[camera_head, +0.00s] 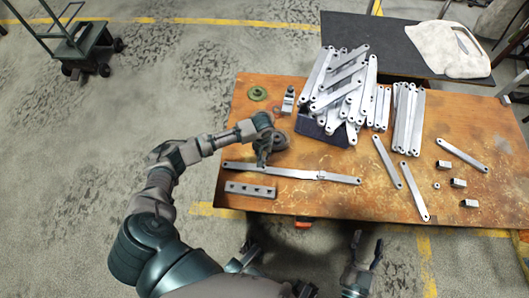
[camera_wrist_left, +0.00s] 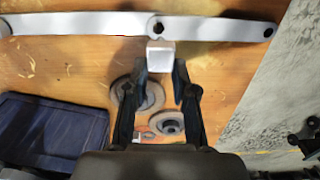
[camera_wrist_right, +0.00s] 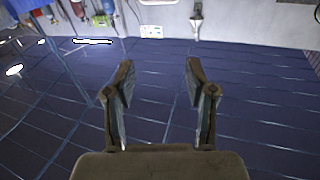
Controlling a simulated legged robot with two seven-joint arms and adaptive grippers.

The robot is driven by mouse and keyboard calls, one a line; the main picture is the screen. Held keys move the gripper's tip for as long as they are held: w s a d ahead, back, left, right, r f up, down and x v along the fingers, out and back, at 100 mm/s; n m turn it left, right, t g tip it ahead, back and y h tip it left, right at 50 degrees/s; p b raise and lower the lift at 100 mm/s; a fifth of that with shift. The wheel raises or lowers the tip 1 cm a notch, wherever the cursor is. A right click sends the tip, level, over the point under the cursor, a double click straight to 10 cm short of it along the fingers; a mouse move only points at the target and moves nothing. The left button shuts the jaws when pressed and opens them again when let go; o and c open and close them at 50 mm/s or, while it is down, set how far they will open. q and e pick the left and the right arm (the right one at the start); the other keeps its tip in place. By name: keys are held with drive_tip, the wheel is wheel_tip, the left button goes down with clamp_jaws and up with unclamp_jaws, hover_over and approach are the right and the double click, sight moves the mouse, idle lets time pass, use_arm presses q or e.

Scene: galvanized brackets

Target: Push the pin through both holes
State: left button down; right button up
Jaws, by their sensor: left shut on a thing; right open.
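Flat galvanized brackets (camera_head: 300,174) lie in a line along the table's front, apparently overlapping in the middle. In the left wrist view, a bracket strip (camera_wrist_left: 215,30) shows a dark hole near a stepped end and another hole at its right end. My left gripper (camera_head: 263,160) is above the strip's left part. It is shut on a small silver piece, apparently the pin (camera_wrist_left: 160,55), whose square end lies just below the dark hole in the picture. I cannot tell whether they touch. My right gripper (camera_wrist_right: 160,85) is open and empty, off the table's front edge (camera_head: 366,250).
Bracket piles (camera_head: 345,85) fill the table's back middle, around a dark blue bin (camera_head: 312,132). A grey holed block (camera_head: 250,189) lies in front of the strip. Round discs (camera_wrist_left: 167,122) lie beneath my left gripper. Loose brackets (camera_head: 413,190) and small silver blocks (camera_head: 458,183) lie right.

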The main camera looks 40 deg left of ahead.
use_arm(q)
drive_tip(key=shift+d+f+b, duration=0.45)
drive_tip(key=shift+f+b, duration=0.25)
drive_tip(key=shift+b, duration=0.1)
drive_tip(key=shift+a+f+b, duration=0.3)
drive_tip(key=shift+f+b, duration=0.35)
drive_tip(key=shift+f, duration=0.05)
drive_tip(key=shift+d, duration=0.2)
use_arm(e)
wheel_tip(320, 180, up, 7)
drive_tip(key=s+t+y, duration=0.1)
drive_tip(key=s+t, duration=0.1)
drive_tip(key=t, duration=0.4)
drive_tip(key=shift+s+d+m+t, duration=0.25)
drive_tip(key=shift+d+m+t, duration=0.05)
drive_tip(key=shift+d+m, duration=0.1)
drive_tip(key=shift+w, duration=0.1)
use_arm(q)
drive_tip(key=shift+a, duration=0.15)
use_arm(e)
drive_tip(key=shift+a+r, duration=0.15)
drive_tip(key=shift+a, duration=0.05)
use_arm(q)
drive_tip(key=shift+r, duration=0.1)
use_arm(e)
drive_tip(key=shift+d+r, duration=0.1)
drive_tip(key=shift+r, duration=0.25)
